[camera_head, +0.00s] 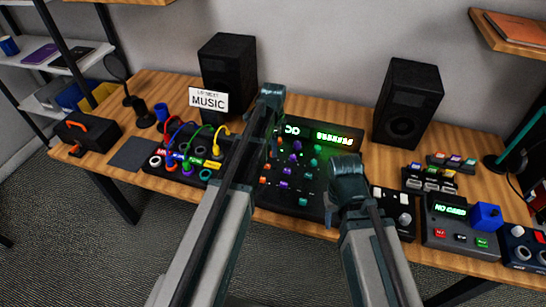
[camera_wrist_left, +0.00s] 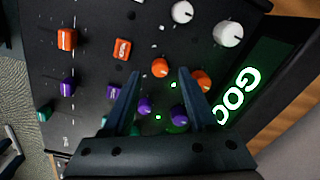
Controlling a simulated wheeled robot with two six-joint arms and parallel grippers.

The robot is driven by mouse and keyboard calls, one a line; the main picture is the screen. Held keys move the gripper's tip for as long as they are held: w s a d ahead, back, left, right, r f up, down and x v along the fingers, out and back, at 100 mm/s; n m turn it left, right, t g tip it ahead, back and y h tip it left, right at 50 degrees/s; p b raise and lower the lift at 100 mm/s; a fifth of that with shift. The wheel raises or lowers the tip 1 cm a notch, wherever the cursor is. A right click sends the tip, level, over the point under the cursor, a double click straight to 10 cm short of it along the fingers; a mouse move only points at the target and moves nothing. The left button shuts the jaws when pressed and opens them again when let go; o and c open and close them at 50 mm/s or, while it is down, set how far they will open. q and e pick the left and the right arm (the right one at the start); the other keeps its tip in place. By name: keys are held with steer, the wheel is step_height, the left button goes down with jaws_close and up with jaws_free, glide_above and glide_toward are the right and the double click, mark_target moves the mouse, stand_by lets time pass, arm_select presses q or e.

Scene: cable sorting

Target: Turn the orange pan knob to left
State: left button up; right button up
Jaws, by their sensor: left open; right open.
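The black mixer panel (camera_head: 322,190) stands mid-table, with a column of orange knobs (camera_head: 265,167) on its left part. In the left wrist view, an orange knob (camera_wrist_left: 160,68) appears between my left gripper's (camera_wrist_left: 158,75) open fingertips; contact cannot be told. Another orange knob (camera_wrist_left: 201,80) is just right of the right finger; two more orange controls (camera_wrist_left: 66,39) are at upper left. No label shows which is the pan knob. My left gripper (camera_head: 271,92) is over the panel in the head view, its fingers mostly hidden. My right gripper (camera_head: 347,165) is open at the panel's right side.
Purple knobs (camera_wrist_left: 145,105) and white knobs (camera_wrist_left: 228,34) crowd the panel nearby. A patch box with coloured cables (camera_head: 190,158) is on the left. Two black speakers (camera_head: 408,100) stand behind. A card device (camera_head: 460,225) and small switch boxes are on the right.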

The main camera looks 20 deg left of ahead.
arm_select(q)
step_height(320, 180, down, 2)
steer(key=shift+f+b, duration=0.2)
steer(key=shift+b, duration=0.55)
jaws_close()
